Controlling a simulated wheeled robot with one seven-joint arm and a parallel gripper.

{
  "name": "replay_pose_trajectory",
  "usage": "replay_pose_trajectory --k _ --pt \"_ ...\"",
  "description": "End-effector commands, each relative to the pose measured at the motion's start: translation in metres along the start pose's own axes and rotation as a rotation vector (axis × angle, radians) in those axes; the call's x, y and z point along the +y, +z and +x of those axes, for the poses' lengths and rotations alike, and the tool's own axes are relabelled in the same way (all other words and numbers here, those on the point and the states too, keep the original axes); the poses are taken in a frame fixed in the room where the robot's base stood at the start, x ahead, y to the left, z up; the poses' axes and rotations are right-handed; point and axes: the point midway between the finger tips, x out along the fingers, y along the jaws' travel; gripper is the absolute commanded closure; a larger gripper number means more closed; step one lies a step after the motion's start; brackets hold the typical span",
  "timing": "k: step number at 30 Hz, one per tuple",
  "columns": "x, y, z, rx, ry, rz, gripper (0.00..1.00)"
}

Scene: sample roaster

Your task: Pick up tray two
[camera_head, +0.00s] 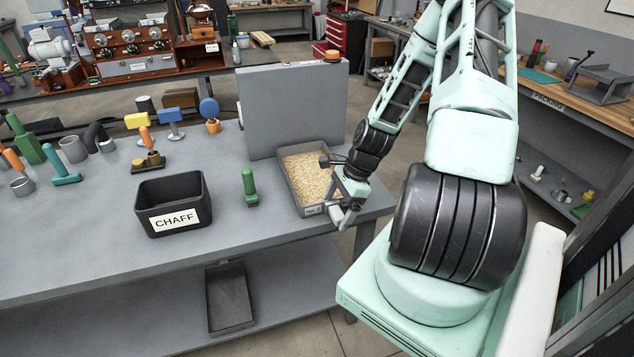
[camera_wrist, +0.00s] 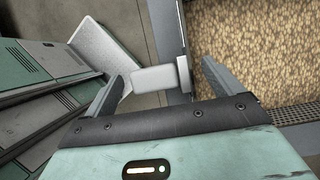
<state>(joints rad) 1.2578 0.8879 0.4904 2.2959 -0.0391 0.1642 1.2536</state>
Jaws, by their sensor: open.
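A grey tray (camera_head: 325,204) filled with pale tan beans lies at the right end of the grey table. The small label on its front is too small to read, so I cannot tell its number. A light grey handle (camera_head: 337,216) sticks out from its front. My gripper (camera_head: 347,203) is at this front end. In the wrist view my gripper (camera_wrist: 162,84) is open, its two fingers on either side of the handle (camera_wrist: 155,80). I cannot tell whether either finger touches it. The tray's beans (camera_wrist: 255,50) fill the right of that view.
A grey upright panel (camera_head: 292,108) stands just behind the tray. A green-handled tool (camera_head: 249,188) and a black CHAFF bin (camera_head: 174,204) stand to the left. A dark empty tray (camera_head: 230,298) lies on the lower shelf. The table's right edge is close to the tray.

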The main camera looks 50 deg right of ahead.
Motion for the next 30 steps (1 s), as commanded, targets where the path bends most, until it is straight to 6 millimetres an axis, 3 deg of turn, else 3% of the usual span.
replay_pose_trajectory --k 3,10,11,17,30 --pt "0.0005 0.0003 0.0094 0.0 0.001 0.001 0.08" --pt "0.0002 -0.0001 0.0105 0.001 -0.001 0.0 0.08" --pt "0.0002 -0.0001 0.0105 0.0 -0.001 0.0 0.14" --pt "0.0002 0.0 0.0103 0.0 -0.001 0.0 0.69" --pt "0.0017 0.0013 0.0054 0.002 -0.004 -0.001 0.7"
